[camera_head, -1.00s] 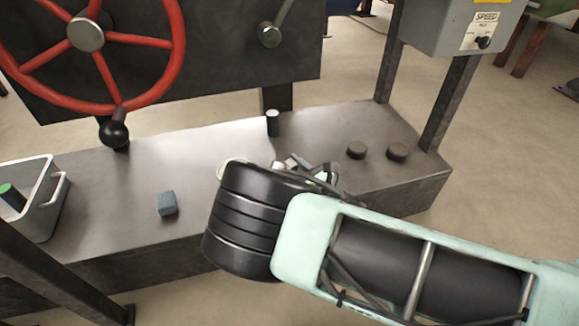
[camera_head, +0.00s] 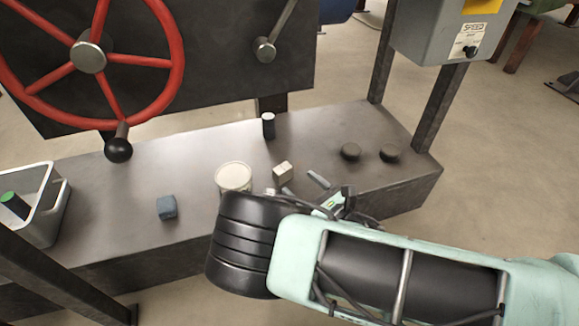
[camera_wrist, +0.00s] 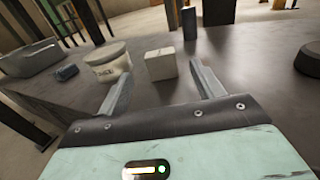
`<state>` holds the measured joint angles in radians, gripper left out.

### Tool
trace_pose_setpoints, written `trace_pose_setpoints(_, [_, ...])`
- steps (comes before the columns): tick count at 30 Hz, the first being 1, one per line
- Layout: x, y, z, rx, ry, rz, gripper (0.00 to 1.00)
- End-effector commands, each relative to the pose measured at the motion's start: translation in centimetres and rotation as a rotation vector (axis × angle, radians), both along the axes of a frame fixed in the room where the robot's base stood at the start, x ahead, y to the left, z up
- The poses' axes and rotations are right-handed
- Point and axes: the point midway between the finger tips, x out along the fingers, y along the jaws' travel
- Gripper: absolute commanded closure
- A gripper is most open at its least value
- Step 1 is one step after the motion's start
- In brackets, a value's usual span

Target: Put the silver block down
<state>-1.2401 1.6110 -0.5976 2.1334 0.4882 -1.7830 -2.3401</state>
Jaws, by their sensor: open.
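The silver block (camera_head: 283,172), pale and whitish in this light, rests on the grey metal bench (camera_head: 190,146) just right of a round white tub (camera_head: 233,177). My gripper (camera_head: 303,185) is open and empty, low over the bench, a little to the near right of the block. In the wrist view the block (camera_wrist: 161,66) sits upright on the bench just beyond the two spread fingertips (camera_wrist: 161,78), apart from both. The tub (camera_wrist: 107,64) is left of it there.
A blue-grey block (camera_head: 167,208) lies left of the tub. A dark cylinder (camera_head: 268,126) stands behind. Two dark round knobs (camera_head: 350,152) are at the right. A grey bin (camera_head: 40,222) holding a green-topped cylinder (camera_head: 14,204) is far left. A red handwheel (camera_head: 170,62) rises behind.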

Motion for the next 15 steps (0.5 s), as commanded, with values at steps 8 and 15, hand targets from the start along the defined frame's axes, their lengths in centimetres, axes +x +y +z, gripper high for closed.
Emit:
trace_pose_setpoints(8, [-3.2, -2.6, 0.5, 0.002, -0.006, 0.0, 0.33])
trace_pose_setpoints(15, [-3.7, -3.0, 0.5, 0.005, -0.008, 0.001, 0.33])
